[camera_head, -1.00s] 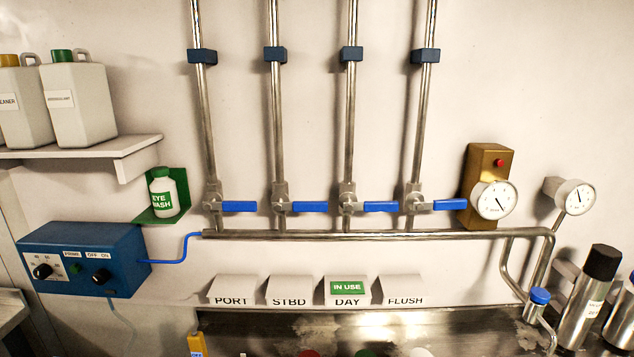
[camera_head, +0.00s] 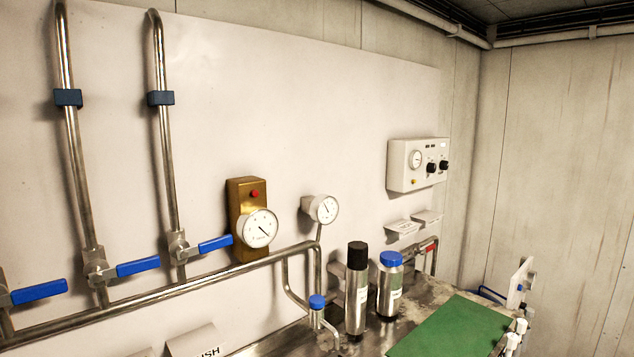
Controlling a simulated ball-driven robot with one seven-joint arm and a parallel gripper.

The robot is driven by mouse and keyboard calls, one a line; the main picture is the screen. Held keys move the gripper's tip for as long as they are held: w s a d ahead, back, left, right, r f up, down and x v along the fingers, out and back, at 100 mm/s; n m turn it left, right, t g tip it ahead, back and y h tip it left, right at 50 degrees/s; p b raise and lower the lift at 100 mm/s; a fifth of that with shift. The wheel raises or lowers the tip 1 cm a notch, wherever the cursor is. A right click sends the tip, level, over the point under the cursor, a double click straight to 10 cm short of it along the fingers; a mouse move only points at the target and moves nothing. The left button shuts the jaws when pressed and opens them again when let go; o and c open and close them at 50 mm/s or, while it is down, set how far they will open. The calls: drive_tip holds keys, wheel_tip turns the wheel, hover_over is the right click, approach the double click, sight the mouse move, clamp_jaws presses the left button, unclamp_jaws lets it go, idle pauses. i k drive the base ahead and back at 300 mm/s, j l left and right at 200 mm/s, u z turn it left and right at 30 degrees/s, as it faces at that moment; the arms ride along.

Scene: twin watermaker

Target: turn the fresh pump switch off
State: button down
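A white control box (camera_head: 418,165) hangs on the wall at the right of the head view. It has a round gauge (camera_head: 416,159), two black knobs or switches (camera_head: 438,166) and a small yellow button or lamp. Its lettering is too small to read, so I cannot tell which control is the fresh pump switch or how it is set. My gripper is not in view.
Steel pipes with blue-handled valves (camera_head: 216,244) run along the wall at left. A brass gauge block (camera_head: 246,218) and a white gauge (camera_head: 325,209) sit mid-wall. Bottles (camera_head: 356,290) and a green mat (camera_head: 455,328) are on the steel counter (camera_head: 285,341).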

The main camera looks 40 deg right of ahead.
sight(444, 164)
drive_tip(key=z, duration=1.2)
